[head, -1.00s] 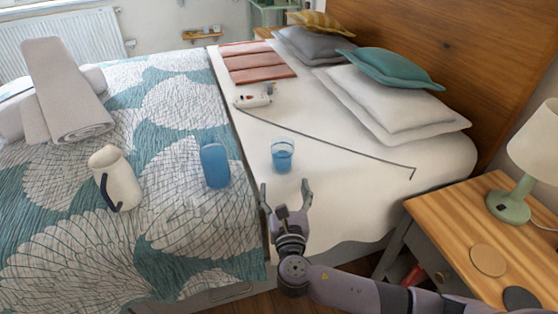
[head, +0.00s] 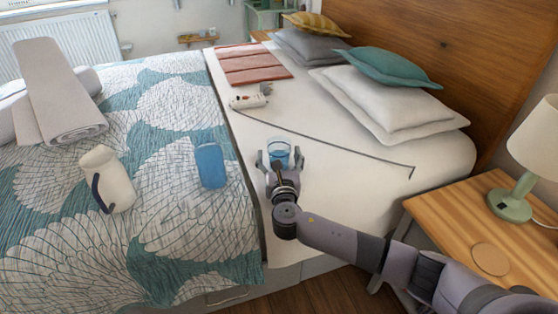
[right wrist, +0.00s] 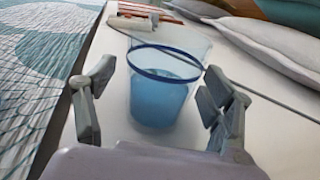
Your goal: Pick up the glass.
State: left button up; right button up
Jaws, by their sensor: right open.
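The glass (head: 278,151) is a clear blue tumbler standing upright on the white sheet of the bed. It also shows in the right wrist view (right wrist: 158,98), with a dark blue ring around it. My right gripper (head: 280,158) is open, with its fingers reaching to either side of the glass. In the right wrist view my right gripper (right wrist: 160,92) has one finger left and one right of the glass, with a visible gap on each side. The lower part of the glass is hidden by the gripper in the head view. My left gripper is not in view.
A blue rounded object (head: 210,166) and a white jug (head: 107,180) stand on the patterned cover to the left. A nightstand (head: 460,215) with a lamp (head: 520,175) is at right.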

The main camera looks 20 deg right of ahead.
jog(key=shift+c, duration=0.6)
jog(key=c, duration=1.4)
jog(key=shift+r, duration=0.2)
